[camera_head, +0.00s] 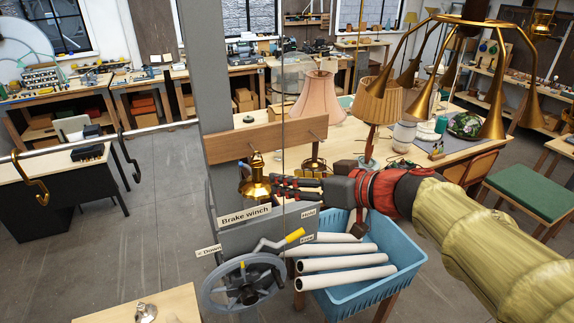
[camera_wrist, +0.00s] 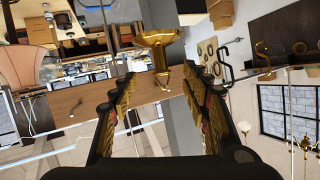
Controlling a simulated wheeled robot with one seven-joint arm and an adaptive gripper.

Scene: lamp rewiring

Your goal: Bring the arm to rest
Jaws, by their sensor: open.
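My gripper (camera_head: 285,188) reaches in from the right in the head view, its black fingers pointing left beside a small brass bell-shaped fitting (camera_head: 257,184). In the wrist view my gripper (camera_wrist: 157,75) has its two fingers well apart, with nothing held between them. The brass fitting (camera_wrist: 156,36) shows beyond the fingertips there, apparently apart from them. The fitting is by a wooden board (camera_head: 225,148) on a grey post; what holds it is unclear. My arm is stretched out, with a red cover and a yellow sleeve.
Below my gripper are a brake winch (camera_head: 245,214) with a handwheel (camera_head: 240,287) and a blue crate (camera_head: 408,264) of white tubes. A brass chandelier (camera_head: 468,22) hangs at upper right above a bench with shaded lamps (camera_head: 318,98). A metal rail (camera_head: 165,126) with hooks runs left. Open floor lies left.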

